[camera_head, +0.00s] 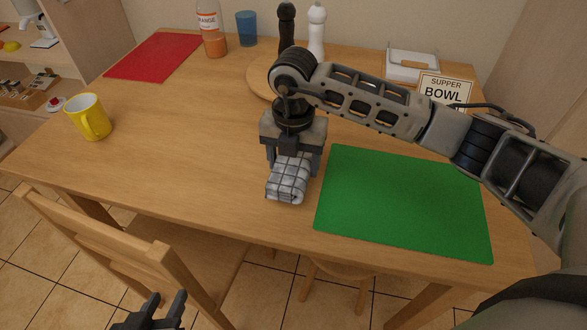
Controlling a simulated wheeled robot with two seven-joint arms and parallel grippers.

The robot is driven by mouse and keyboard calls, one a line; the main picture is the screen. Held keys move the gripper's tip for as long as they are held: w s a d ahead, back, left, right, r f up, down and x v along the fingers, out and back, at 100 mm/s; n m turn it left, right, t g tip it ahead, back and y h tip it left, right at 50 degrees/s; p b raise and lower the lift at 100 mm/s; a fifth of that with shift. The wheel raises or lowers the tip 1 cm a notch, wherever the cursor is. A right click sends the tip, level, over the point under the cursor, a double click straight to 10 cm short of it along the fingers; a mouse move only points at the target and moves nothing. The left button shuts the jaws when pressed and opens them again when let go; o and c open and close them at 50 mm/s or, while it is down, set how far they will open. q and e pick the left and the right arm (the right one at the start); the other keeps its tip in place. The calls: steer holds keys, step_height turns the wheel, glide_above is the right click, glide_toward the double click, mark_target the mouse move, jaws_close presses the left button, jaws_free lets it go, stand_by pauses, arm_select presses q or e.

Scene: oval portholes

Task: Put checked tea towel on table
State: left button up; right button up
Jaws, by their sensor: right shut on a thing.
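The checked tea towel (287,190) is a small folded white-and-grey bundle with dark lines. My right gripper (292,165) points down and is shut on it, over the wooden table (190,150), left of the green mat. I cannot tell whether the towel touches the table top. My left gripper (160,312) is at the bottom edge of the view, below the table's front edge and beside the chair. Its two fingers stand apart with nothing between them.
A green mat (400,205) lies right of the towel, a red mat (155,55) back left. A yellow mug (89,117) stands at left. A bottle (213,30), blue cup (246,28), dark mill (286,25), white mill (317,30) and sign (446,92) stand behind. A chair (130,250) is in front.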

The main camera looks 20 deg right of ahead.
mark_target(294, 172)
step_height(294, 172, down, 3)
steer(key=shift+r, duration=0.15)
steer(key=shift+s, duration=0.1)
steer(key=o, duration=0.9)
